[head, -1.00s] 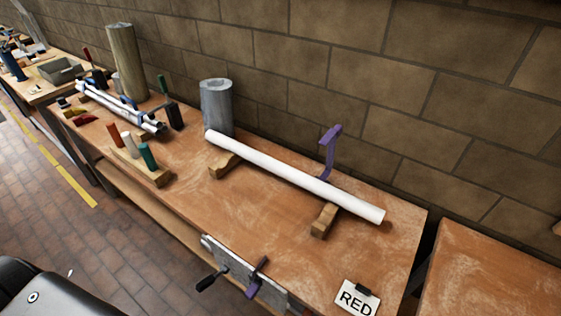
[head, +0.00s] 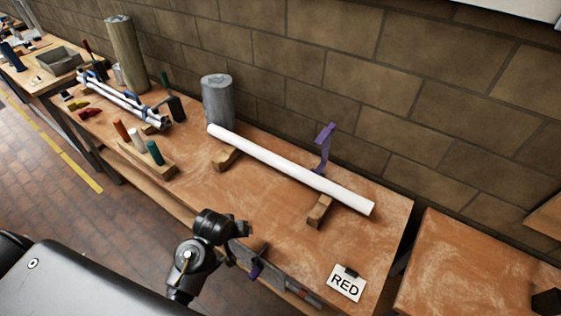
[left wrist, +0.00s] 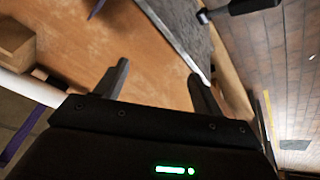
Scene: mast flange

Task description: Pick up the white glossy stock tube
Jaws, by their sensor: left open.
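The white glossy tube (head: 290,170) lies across two wooden blocks, near block (head: 319,210) and far block (head: 226,158), on the workbench (head: 262,205). In the left wrist view a white bar that looks like the tube (left wrist: 28,86) crosses the left edge, beside a wooden block (left wrist: 14,45). My left gripper (left wrist: 158,82) is open, with nothing between its fingers, over the brown bench top near its front edge. It is apart from the tube. In the head view my left arm rises at the bench front; its fingertips are not clear there. My right gripper is not in view.
A purple bracket (head: 324,148) stands behind the tube. A grey cylinder (head: 218,102) stands by its far end. A vise (head: 270,275) is on the front edge, and a RED card (head: 346,283) lies at the near corner. A rack of coloured pegs (head: 145,150) stands left.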

